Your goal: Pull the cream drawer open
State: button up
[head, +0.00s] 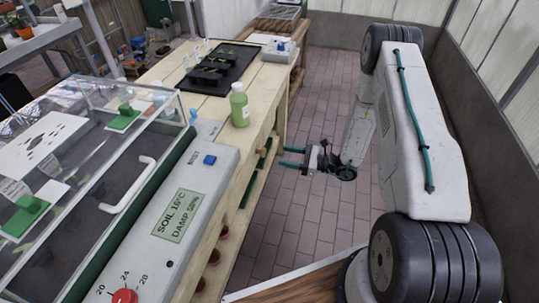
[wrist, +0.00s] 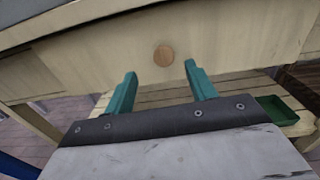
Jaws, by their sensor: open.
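The cream drawer (wrist: 235,38) fills the upper part of the wrist view, with its front shut as far as I can see. A round wooden knob (wrist: 164,55) sits on that front. My gripper (wrist: 160,75) is open, its two green fingers pointing at the drawer front, one on each side of the knob's line. Nothing is between the fingers. In the head view my gripper (head: 291,157) is beside the workbench, over the brick floor, with its fingers toward the bench. The drawer front is hard to make out from there.
The workbench (head: 165,75) carries a black tray (head: 218,75), a green bottle (head: 239,104) and a grey control box (head: 190,200) by a glass case. Below the drawer, a slatted shelf (wrist: 150,97) holds a green tray (wrist: 277,112). The brick floor (head: 315,205) beside the bench is clear.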

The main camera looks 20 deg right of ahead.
jog(key=f+x, duration=0.1)
jog(key=x, duration=0.6)
jog(key=shift+w+f+m+t, duration=0.15)
jog(key=shift+w+m+t, duration=0.15)
jog(key=shift+c, duration=0.4)
grip_shut()
jog(key=shift+s, duration=0.15)
